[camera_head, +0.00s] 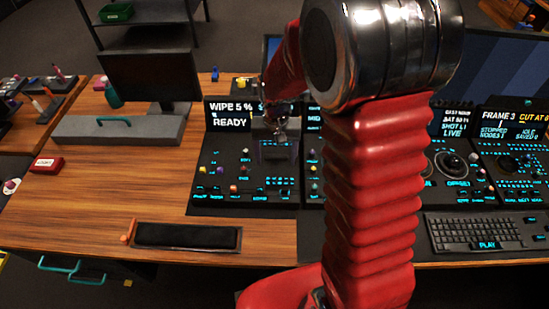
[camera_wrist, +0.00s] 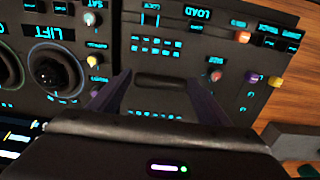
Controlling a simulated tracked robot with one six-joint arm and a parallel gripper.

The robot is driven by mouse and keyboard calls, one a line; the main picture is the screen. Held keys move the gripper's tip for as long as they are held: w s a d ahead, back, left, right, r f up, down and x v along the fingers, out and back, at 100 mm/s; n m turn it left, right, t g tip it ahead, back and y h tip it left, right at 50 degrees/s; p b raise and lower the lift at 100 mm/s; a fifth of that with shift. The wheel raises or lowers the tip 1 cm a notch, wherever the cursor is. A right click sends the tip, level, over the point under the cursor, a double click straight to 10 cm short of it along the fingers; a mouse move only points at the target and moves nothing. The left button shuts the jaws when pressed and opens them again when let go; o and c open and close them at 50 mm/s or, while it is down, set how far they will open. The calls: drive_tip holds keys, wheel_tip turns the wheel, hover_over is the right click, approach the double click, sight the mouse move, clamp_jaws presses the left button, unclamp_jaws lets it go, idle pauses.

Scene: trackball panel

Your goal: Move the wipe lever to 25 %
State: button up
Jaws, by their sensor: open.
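The wipe lever (camera_wrist: 161,82) appears as a dark rounded crossbar on the black panel in the wrist view. My gripper (camera_wrist: 159,90) is open, with one dark finger on each side of the bar's ends. I cannot tell whether the fingers touch it. In the head view my gripper (camera_head: 278,148) is over the middle of the left panel section, and the lever is hard to make out beneath it. The display (camera_head: 230,115) at that section's upper left reads "WIPE 5 %" and "READY".
Coloured knobs and small lit keys surround the lever, including a red knob (camera_wrist: 216,76) and a purple one (camera_wrist: 251,76). A trackball (camera_wrist: 52,72) is to the left in the wrist view. A black wrist pad (camera_head: 187,236) and a monitor (camera_head: 150,76) stand on the wooden desk.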

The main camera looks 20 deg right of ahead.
drive_tip(key=shift+f, duration=0.55)
drive_tip(key=c, duration=1.4)
drive_tip(key=shift+w+d+r, duration=0.15)
drive_tip(key=shift+w+r, duration=0.05)
drive_tip(key=shift+w, duration=0.2)
drive_tip(key=shift+w+d+r, duration=0.1)
drive_tip(key=shift+w+r, duration=0.1)
drive_tip(key=shift+w, duration=0.2)
drive_tip(key=o, duration=1.4)
drive_tip(key=shift+s, duration=0.1)
